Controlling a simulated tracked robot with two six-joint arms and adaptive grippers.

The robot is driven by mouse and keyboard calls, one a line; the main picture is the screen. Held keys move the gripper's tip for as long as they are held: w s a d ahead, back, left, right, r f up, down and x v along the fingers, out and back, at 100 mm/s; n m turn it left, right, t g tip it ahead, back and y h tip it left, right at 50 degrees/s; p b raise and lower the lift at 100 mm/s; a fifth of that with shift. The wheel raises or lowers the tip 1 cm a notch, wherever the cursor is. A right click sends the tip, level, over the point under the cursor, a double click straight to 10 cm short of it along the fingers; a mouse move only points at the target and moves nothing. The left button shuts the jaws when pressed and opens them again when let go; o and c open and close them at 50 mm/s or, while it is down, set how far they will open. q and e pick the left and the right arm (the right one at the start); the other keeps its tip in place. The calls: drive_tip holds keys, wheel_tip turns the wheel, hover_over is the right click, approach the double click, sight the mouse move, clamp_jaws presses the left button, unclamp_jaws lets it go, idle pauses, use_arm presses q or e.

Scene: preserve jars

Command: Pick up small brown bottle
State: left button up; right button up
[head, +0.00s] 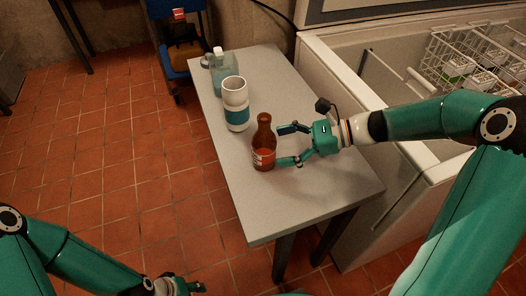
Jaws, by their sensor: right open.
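The small brown bottle (264,143), with a red and white label, stands upright on the grey table (306,195). My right gripper (284,145) comes in from the right at the bottle's side. Its fingers are apart and point toward the bottle, with the lower fingertip close to the bottle's base. I cannot tell whether that fingertip touches the glass. My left gripper (183,288) is at the bottom edge, partly cut off, low over the floor and far from the bottle.
A white jar with a teal band (236,105) and a pale green bottle (222,72) stand behind the brown bottle. An open white chest (345,95) with a wire basket (470,60) adjoins the table's right side. The table's front part is clear.

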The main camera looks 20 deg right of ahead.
sight(264, 147)
drive_tip(key=a, duration=0.1)
drive_tip(key=w+a, duration=0.1)
drive_tip(key=a, duration=0.1)
drive_tip(key=shift+a+f, duration=0.15)
drive_tip(key=shift+a, duration=0.15)
drive_tip(key=shift+w+a+f, duration=0.2)
drive_tip(key=shift+w+a, duration=0.05)
drive_tip(key=shift+a, duration=0.15)
drive_tip(key=c, duration=1.5)
